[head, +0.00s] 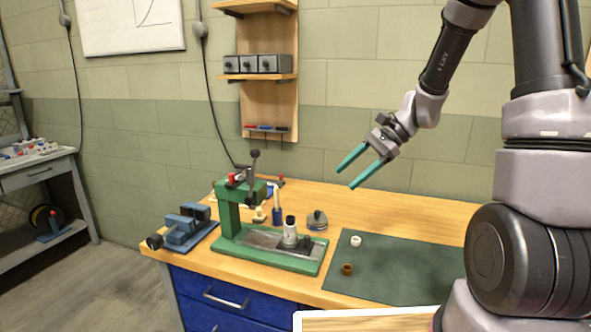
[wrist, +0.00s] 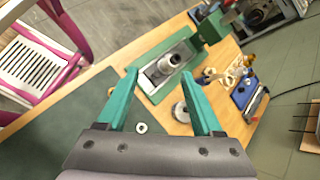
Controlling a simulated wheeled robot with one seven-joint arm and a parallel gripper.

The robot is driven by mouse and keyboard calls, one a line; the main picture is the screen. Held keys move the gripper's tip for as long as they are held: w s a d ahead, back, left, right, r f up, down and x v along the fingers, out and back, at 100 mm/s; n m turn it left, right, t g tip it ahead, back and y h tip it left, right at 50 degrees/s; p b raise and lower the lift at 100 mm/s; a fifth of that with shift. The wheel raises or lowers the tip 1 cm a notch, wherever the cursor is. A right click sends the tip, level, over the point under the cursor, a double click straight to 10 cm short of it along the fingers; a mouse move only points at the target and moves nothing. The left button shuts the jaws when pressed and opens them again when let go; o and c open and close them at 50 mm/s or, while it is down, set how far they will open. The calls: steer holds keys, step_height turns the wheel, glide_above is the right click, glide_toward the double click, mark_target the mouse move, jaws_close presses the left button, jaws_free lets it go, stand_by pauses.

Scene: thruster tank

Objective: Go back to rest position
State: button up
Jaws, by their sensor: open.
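My gripper (head: 354,168) is open and empty, held in the air above the wooden workbench (head: 415,215). Its two teal fingers are spread apart, and they also show in the wrist view (wrist: 160,75). Nothing is between the fingertips. The fingers point down and to the left in the head view, above and behind the green mat (head: 400,268).
A green press (head: 228,215) stands left of the mat with a metal cylinder (head: 290,232) on its base. A blue vise (head: 182,228) sits at the bench's left end. A white ring (head: 356,241) and a brown ring (head: 347,269) lie on the mat. Shelves (head: 268,77) hang behind.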

steer(key=s+d+r+n+t+h, duration=0.3)
steer(key=s+d+r+t, duration=0.1)
steer(key=s+r, duration=0.3)
steer(key=s+d+r+n+t+h, duration=0.4)
steer(key=s+d+r, duration=0.2)
steer(key=r, duration=0.5)
steer(key=shift+s+r+n, duration=0.25)
steer(key=shift+s+n, duration=0.05)
steer(key=shift+s, duration=0.5)
